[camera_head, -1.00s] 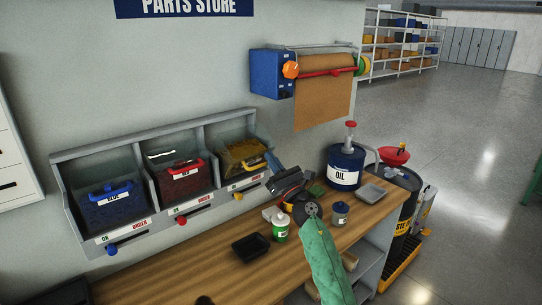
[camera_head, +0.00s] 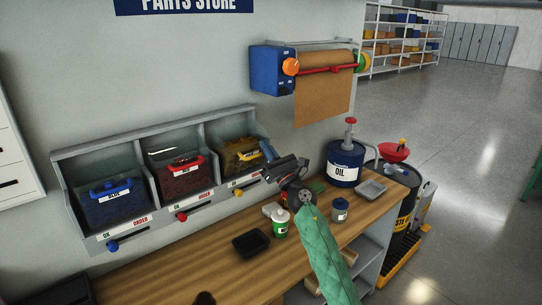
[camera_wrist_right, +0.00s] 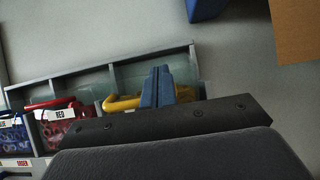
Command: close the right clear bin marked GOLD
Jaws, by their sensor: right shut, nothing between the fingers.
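The right clear bin (camera_head: 232,160) holds gold-coloured contents and has a yellow handle; it sits in the right bay of the grey wall rack (camera_head: 100,146). Its front label is partly hidden by my gripper. My right gripper (camera_head: 268,150) is shut and empty, with its fingertips at the right end of the yellow handle. In the right wrist view the blue-grey fingers (camera_wrist_right: 158,87) stand together in front of the yellow handle (camera_wrist_right: 122,103), overlapping its right part. I cannot tell whether they touch it.
A red bin (camera_head: 182,178) and a blue bin (camera_head: 112,205) sit in the bays to the left. On the wooden bench (camera_head: 190,272) stand a black tray (camera_head: 251,244), a green-and-white container (camera_head: 280,226), a grey can (camera_head: 340,210) and a blue oil drum (camera_head: 344,165).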

